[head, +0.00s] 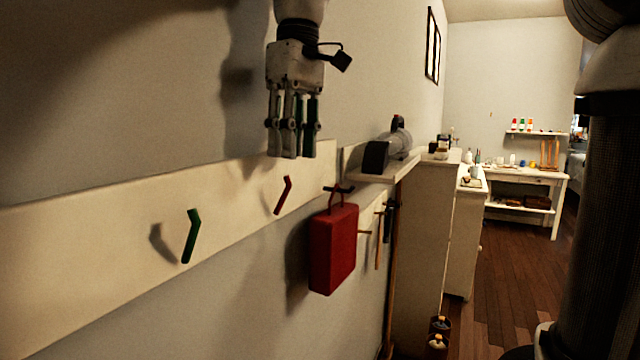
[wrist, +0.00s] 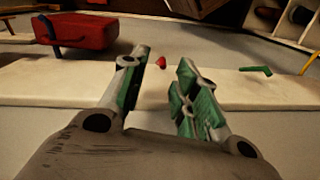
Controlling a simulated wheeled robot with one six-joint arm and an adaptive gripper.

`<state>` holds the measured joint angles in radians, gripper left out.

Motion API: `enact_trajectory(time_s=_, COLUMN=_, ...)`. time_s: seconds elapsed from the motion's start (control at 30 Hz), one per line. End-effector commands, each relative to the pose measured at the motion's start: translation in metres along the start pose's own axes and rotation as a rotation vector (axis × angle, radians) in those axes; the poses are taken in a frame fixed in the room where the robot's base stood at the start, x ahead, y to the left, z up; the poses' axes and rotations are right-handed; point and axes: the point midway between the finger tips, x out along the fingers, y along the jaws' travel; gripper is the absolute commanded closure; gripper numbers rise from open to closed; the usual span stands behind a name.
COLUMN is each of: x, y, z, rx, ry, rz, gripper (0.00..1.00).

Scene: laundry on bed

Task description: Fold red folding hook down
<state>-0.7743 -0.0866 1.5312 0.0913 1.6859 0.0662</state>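The red folding hook (head: 284,195) is on a pale board on the wall, sticking up and out at a tilt. In the wrist view the red hook (wrist: 160,63) shows as a small red end, seen between my fingertips and beyond them. My gripper (head: 291,155) points down in front of the wall, above the red hook and apart from it. In the wrist view my gripper (wrist: 163,72) has its two green-padded fingers apart with nothing between them.
A green hook (head: 190,236) is on the same board (head: 80,235), left of the red one. A red case (head: 334,248) hangs from a dark hook to the right. A grey and black device (head: 388,150) lies on a shelf further right. Space before the board's left part is free.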

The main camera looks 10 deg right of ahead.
Motion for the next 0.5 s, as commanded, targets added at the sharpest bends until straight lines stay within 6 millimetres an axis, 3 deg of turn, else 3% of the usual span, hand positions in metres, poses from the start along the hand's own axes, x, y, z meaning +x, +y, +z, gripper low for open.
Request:
enact_trajectory(time_s=0.17, x=0.009, y=-0.008, z=-0.004, rx=-0.018, ry=-0.012, rz=-0.002, gripper=0.70)
enact_trajectory(time_s=0.5, x=0.063, y=-0.007, z=-0.003, rx=-0.016, ry=-0.009, rz=-0.001, gripper=0.70)
